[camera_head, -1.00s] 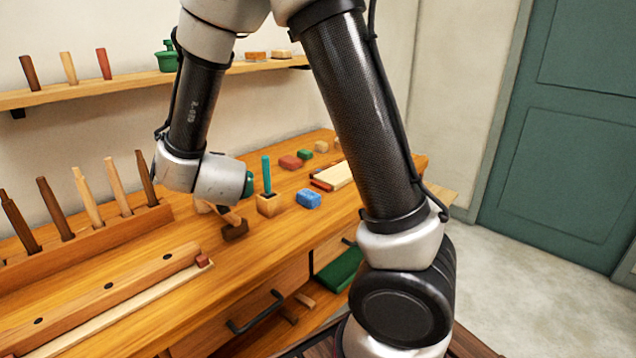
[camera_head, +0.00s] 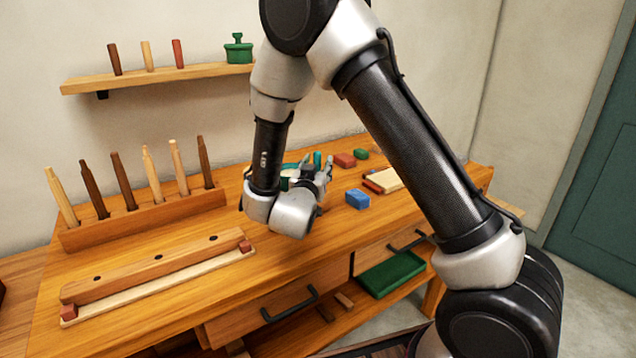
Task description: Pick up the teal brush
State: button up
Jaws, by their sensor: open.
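The teal brush (camera_head: 317,159) stands upright on the workbench, just behind my gripper. Only the upper part of its teal handle shows; its lower part and the wooden block it stood in are hidden behind the gripper. My gripper (camera_head: 326,174) is open, with its dark and grey fingers close to the brush in the picture. I cannot tell whether the brush is between the fingers or beyond them. No grasp shows.
A blue block (camera_head: 357,199) sits right of the gripper. A red block (camera_head: 345,160) and a green block (camera_head: 361,154) lie behind. A rack (camera_head: 145,219) with several upright wooden handles stands left.

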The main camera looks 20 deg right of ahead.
jog(key=shift+w, duration=0.1)
jog(key=shift+c, duration=0.4)
grip_shut()
jog(key=shift+r, duration=0.1)
